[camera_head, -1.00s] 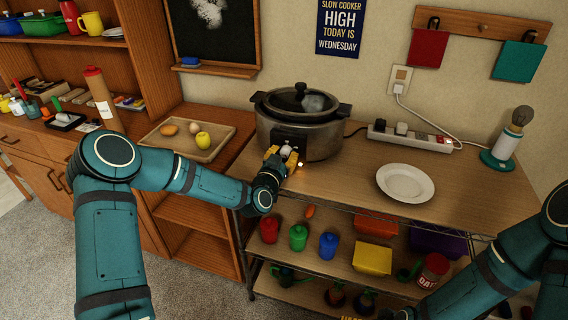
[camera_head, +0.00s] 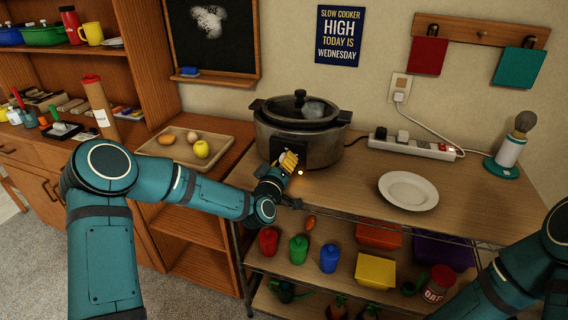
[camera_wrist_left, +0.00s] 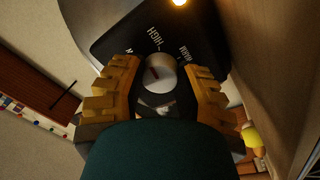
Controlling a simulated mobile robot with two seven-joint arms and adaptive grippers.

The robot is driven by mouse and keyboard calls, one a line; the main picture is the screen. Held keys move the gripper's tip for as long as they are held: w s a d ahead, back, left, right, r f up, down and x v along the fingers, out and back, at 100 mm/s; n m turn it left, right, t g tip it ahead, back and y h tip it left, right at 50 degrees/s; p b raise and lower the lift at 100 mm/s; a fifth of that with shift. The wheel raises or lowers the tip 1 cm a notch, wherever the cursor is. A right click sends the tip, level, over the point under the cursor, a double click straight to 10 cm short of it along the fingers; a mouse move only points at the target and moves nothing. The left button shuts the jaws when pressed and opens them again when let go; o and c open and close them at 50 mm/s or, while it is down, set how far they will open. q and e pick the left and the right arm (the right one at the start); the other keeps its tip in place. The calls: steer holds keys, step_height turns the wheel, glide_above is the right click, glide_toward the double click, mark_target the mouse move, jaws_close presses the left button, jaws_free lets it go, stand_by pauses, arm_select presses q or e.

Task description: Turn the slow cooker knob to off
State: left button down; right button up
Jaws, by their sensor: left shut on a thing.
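The slow cooker (camera_head: 300,130), dark with a lidded pot, stands on the wooden counter. Its black control panel shows in the wrist view (camera_wrist_left: 120,42), with HIGH and a label that looks like WARM readable and a third label partly hidden. My right gripper is out of view.
A white plate (camera_head: 408,191) lies on the counter to the right. A power strip (camera_head: 415,145) and cable run behind it. A tray of food (camera_head: 184,148) is to the left. Jars and bins fill the shelf below. The counter front between cooker and plate is clear.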

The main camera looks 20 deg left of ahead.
arm_select(q)
steer(key=n, duration=1)
steer(key=shift+d+n+y, duration=0.1)
steer(key=shift+n+y, duration=0.2)
steer(key=n, duration=0.5)
steer(key=shift+r+n+g, duration=0.1)
steer(key=shift+n+g, duration=0.2)
steer(key=n, duration=0.4)
steer(key=shift+r, duration=0.15)
steer(key=shift+n, duration=0.3)
steer(key=c, duration=0.6)
jaws_free()
steer(key=shift+d, duration=0.1)
steer(key=shift+y, duration=0.3)
